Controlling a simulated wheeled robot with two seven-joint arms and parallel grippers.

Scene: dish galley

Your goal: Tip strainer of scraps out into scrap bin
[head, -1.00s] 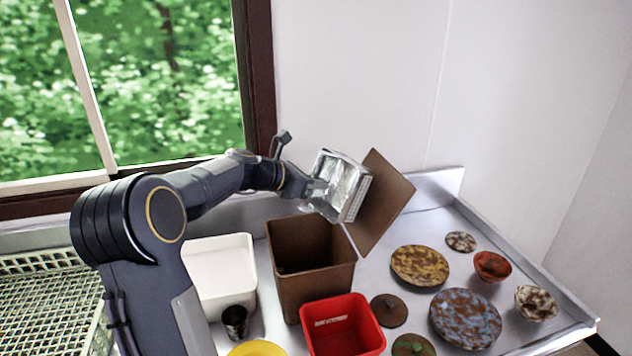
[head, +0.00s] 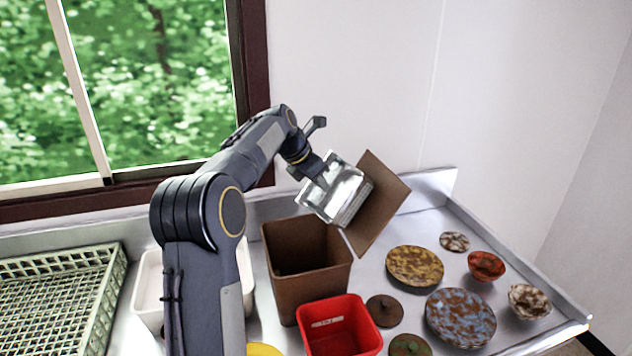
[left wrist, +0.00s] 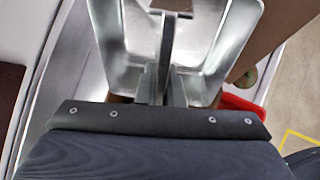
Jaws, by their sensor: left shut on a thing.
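The strainer (head: 349,196) is a shiny metal box-shaped basket, held tilted above the back right edge of the brown scrap bin (head: 312,288). The bin stands upright and open, its inside dark. Its brown lid (head: 382,204) stands raised and slanted behind the strainer; whether they touch I cannot tell. My left gripper (head: 318,180) is shut on the strainer's near side. In the left wrist view the fingers (left wrist: 165,75) reach to the strainer's metal frame (left wrist: 112,38). I see no scraps in the strainer, but part of its inside is hidden. My right gripper is out of view.
A red tub (head: 365,338) stands in front of the bin. Dirty plates and bowls, including a yellow-brown plate (head: 414,266), lie to the right. A white tub (head: 149,290) is partly behind my arm, and a green rack (head: 60,295) is at left.

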